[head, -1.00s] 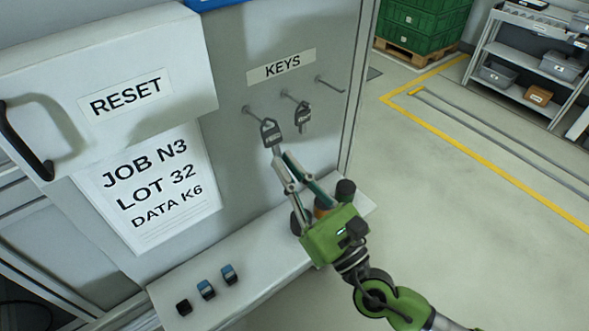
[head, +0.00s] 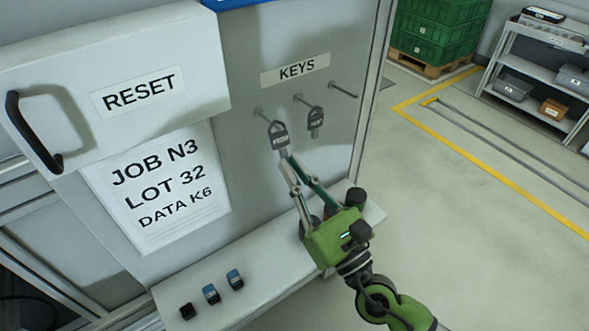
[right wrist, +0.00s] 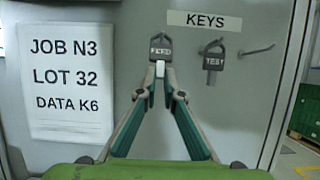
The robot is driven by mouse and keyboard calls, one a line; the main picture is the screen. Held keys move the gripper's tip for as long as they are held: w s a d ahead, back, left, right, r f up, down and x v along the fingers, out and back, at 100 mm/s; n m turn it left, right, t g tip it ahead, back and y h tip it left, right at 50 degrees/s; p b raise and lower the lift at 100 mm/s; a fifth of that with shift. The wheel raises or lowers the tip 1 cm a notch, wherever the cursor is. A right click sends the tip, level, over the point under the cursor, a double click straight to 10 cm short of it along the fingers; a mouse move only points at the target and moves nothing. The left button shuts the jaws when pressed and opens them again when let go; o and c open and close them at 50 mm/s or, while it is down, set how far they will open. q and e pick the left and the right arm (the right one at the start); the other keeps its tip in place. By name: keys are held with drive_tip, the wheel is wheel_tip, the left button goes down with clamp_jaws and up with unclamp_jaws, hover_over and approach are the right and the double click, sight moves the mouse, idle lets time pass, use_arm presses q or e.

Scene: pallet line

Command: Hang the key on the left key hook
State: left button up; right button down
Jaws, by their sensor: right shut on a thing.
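A grey key (head: 279,136) with a dark tag head, labelled FEED in the right wrist view (right wrist: 161,51), is pinched by its lower end in my right gripper (head: 287,155). The gripper is shut on it, and the key stands upright, head up. The left key hook (head: 262,115) is a thin rod from the panel, and its tip meets the loop at the key's top. I cannot tell whether the loop is around the rod or just in front of it. My left gripper is not in view.
A second key, labelled TEST (right wrist: 214,58), hangs on the middle hook (head: 303,100), close on the right. The right hook (head: 343,91) is empty. A RESET box (head: 180,70) juts out at left. Below is a ledge (head: 262,262) with small blue and black blocks.

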drive_tip(key=c, duration=2.1)
unclamp_jaws()
